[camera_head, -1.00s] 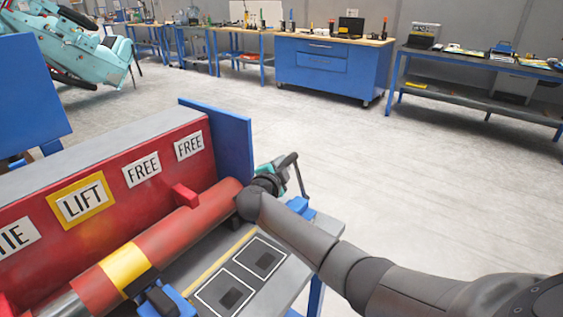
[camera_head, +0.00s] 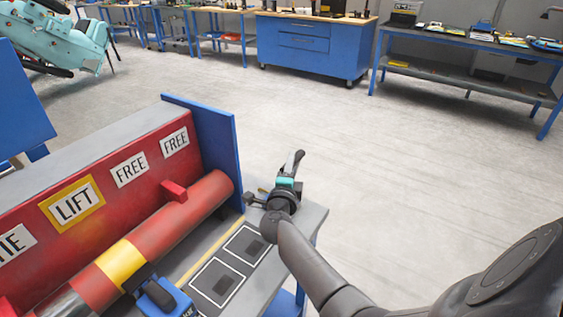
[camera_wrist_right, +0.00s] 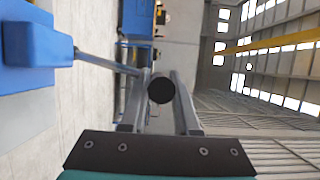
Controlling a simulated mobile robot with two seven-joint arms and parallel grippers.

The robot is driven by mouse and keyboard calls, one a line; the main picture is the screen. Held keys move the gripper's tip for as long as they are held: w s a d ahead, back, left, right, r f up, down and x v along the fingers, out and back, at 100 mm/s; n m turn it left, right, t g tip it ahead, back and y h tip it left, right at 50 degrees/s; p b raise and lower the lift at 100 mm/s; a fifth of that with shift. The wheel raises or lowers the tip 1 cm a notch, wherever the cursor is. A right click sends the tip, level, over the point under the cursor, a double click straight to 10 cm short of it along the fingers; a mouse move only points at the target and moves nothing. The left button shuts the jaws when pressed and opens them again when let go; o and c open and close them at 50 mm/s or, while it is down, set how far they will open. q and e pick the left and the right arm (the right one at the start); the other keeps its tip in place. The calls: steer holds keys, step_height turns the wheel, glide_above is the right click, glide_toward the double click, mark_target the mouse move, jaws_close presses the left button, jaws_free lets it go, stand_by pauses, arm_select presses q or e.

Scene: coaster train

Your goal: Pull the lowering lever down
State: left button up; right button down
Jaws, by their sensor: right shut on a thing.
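The lowering lever has a black grip (camera_head: 295,162) that sticks up at the right end of the console, above the grey table top. In the right wrist view the black grip (camera_wrist_right: 160,90) shows end-on as a round knob, with a thin grey rod (camera_wrist_right: 105,65) running from it to a blue mount (camera_wrist_right: 38,43) at left. My right gripper (camera_head: 286,184) has its two fingers on either side of the grip and is shut on it. In the head view the gripper hides the rod. My left gripper is not in view.
The red console (camera_head: 110,185) carries LIFT and FREE signs, with a red and yellow cylinder (camera_head: 170,225) along its front. A blue end panel (camera_head: 215,150) stands beside the lever. The grey table (camera_head: 305,230) ends just right of it. Open floor (camera_head: 400,160) lies beyond.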

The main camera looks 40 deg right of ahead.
steer(key=shift+s+d+f+m, duration=0.15)
steer(key=shift+s+f, duration=0.05)
steer(key=shift+s, duration=0.25)
steer(key=shift+s+d+f+m, duration=0.1)
steer(key=shift+s+d+f, duration=0.1)
steer(key=shift+s, duration=0.25)
steer(key=shift+s+d+f+m, duration=0.15)
steer(key=shift+s+f, duration=0.05)
steer(key=shift+s, duration=0.25)
steer(key=c, duration=0.7)
jaws_free()
steer(key=shift+o, duration=0.2)
steer(key=shift+r, duration=0.1)
steer(key=p+v, duration=0.1)
steer(key=v, duration=1.4)
steer(key=shift+a, duration=0.1)
